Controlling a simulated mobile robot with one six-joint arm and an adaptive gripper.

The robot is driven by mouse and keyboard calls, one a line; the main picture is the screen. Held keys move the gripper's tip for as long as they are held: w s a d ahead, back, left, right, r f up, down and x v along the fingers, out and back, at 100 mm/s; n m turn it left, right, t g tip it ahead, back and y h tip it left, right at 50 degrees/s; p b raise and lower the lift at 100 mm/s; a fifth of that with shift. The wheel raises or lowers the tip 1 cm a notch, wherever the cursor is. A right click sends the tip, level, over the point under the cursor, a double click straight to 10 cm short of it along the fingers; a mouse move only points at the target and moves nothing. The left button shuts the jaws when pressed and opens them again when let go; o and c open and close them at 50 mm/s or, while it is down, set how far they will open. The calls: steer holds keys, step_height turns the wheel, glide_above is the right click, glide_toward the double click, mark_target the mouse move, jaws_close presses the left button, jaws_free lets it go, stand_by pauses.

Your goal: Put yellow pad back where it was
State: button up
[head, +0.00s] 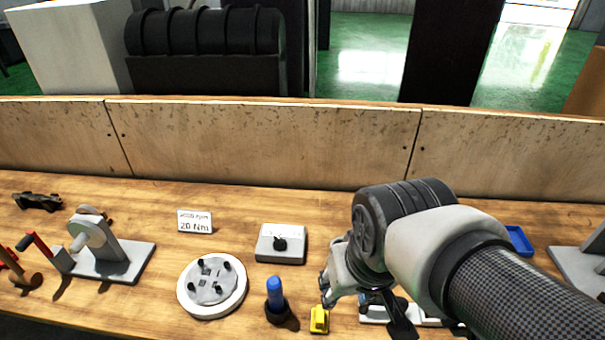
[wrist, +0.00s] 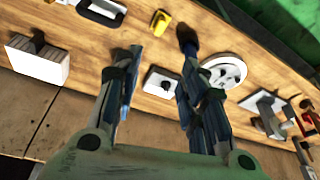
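The yellow pad (head: 319,319) lies on the wooden bench near its front edge, just right of a blue-handled tool in a dark base (head: 275,300). In the wrist view the yellow pad (wrist: 160,20) shows beyond my fingertips, roughly between them and apart from them. My gripper (head: 364,308) hangs over the bench to the right of the pad. In the wrist view my gripper (wrist: 160,58) has its two fingers spread with nothing held between them. My gripper and arm partly cover a white plate with a black part (head: 373,316).
A round white disc with black pegs (head: 213,285), a grey box with a black knob (head: 281,245) and a "20 Nm" card (head: 194,221) stand to the left. A grey stand (head: 105,258) is further left. A blue tray (head: 519,240) is right. A wooden board (head: 260,140) closes the back.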

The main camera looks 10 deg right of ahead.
steer(key=shift+n+t, duration=0.4)
steer(key=shift+t, duration=0.1)
steer(key=s, duration=0.1)
steer(key=s+r, duration=0.1)
steer(key=s, duration=0.1)
steer(key=s+r, duration=0.1)
steer(key=shift+s, duration=0.2)
stand_by(0.6)
